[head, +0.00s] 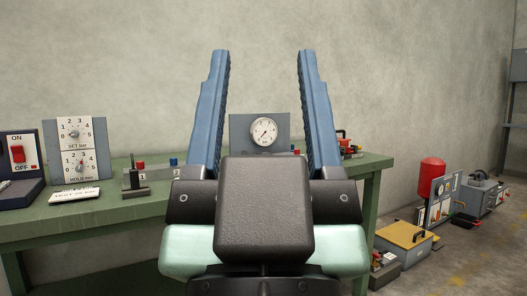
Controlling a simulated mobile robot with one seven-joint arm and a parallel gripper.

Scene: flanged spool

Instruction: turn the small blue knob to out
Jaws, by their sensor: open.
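My gripper (263,56) fills the middle of the head view, with its two blue fingers pointing up and wide apart. It is open, with nothing between the fingers. A small blue knob-like part (174,162) shows on the green bench just left of the left finger, beside a similar red one. I cannot tell whether it is the task's knob, and no "out" marking is readable. The gripper body hides the bench's middle.
The green bench (120,213) also bears a red ON/OFF switch box (17,153), a two-dial panel (78,150) and a round gauge (263,131). A yellow-lidded box (403,236), a red tank (432,174) and other equipment stand on the floor at right.

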